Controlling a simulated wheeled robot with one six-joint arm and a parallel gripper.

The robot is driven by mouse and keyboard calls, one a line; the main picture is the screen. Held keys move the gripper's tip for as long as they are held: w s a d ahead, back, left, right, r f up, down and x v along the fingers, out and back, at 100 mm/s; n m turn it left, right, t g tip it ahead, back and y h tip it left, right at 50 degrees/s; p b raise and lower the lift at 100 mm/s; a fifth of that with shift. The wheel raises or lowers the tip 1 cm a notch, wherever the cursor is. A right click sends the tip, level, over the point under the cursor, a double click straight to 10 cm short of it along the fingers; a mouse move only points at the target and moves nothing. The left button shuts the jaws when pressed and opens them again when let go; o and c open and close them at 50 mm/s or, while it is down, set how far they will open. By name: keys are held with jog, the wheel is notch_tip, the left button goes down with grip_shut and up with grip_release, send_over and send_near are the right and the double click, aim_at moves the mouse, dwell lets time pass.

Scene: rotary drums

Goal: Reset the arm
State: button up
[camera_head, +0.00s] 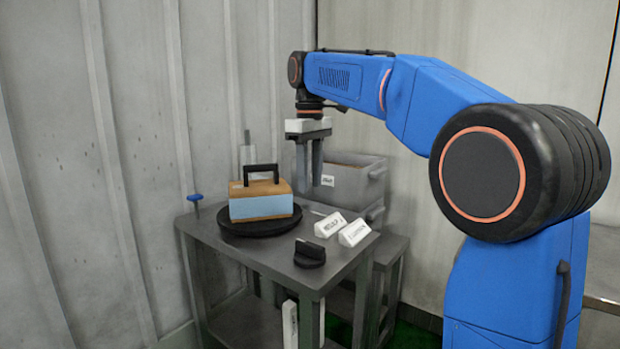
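My blue arm reaches in from the right side of the head view and bends down at a black wrist. My gripper (309,184) hangs below it, pointing down, with two grey fingers. A gap shows between the fingers and nothing is held there. The fingertips are above the right back part of a small grey table (330,276), apart from the things on it.
A brown and light-blue box (259,207) with a black handle sits on a black round turntable (260,226). A black knob (309,253) and two white label blocks (330,224) (355,232) are on the table. Grey bins (368,176) stand behind, near corrugated walls.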

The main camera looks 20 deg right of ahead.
jog(key=s+d+f+m+t, duration=0.1)
jog(key=s+d+f+m, duration=0.1)
jog(key=s+f, duration=0.7)
jog(key=s+d+f+m+t, duration=0.2)
jog(key=s+f+m, duration=0.1)
jog(key=s+f, duration=0.6)
jog(key=s+d+f+m+t, duration=0.1)
jog(key=s+d+f+m, duration=0.1)
jog(key=s+f, duration=0.7)
jog(key=s+d, duration=0.1)
jog(key=s, duration=0.5)
jog(key=shift+f+m+t, duration=0.3)
jog(key=shift+t, duration=0.1)
jog(key=shift+c, duration=0.6)
dwell(1.0)
